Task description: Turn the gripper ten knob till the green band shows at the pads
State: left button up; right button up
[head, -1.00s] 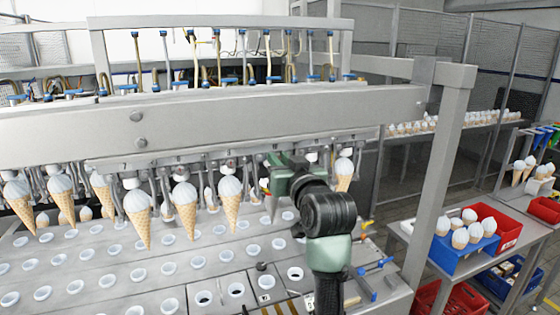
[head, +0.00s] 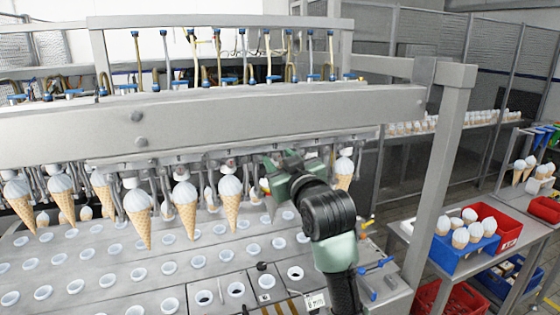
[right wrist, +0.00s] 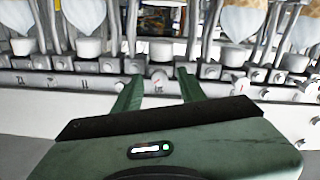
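My right gripper (right wrist: 158,86) shows two green fingers standing apart in the right wrist view. Between their tips is a small pale round knob (right wrist: 159,77) on the white rail, with a small dark mark below it that is too blurred to read surely. I cannot tell whether the fingers touch the knob, and I see no green band on it. In the head view my right gripper (head: 268,184) is in front of the cone-gripper row, and its wrist hides the knob. My left gripper is in neither view.
Cones (head: 185,206) hang from the row to the left of my gripper. The plate with cup holes (head: 118,275) lies below. A steel post (head: 446,180) stands to the right, with a blue crate of cones (head: 463,256) beyond it.

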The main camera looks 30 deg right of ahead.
jog(key=shift+s, duration=0.3)
jog(key=b+v, duration=0.3)
jog(key=v, duration=0.4)
jog(key=shift+a, duration=0.1)
dwell(0.5)
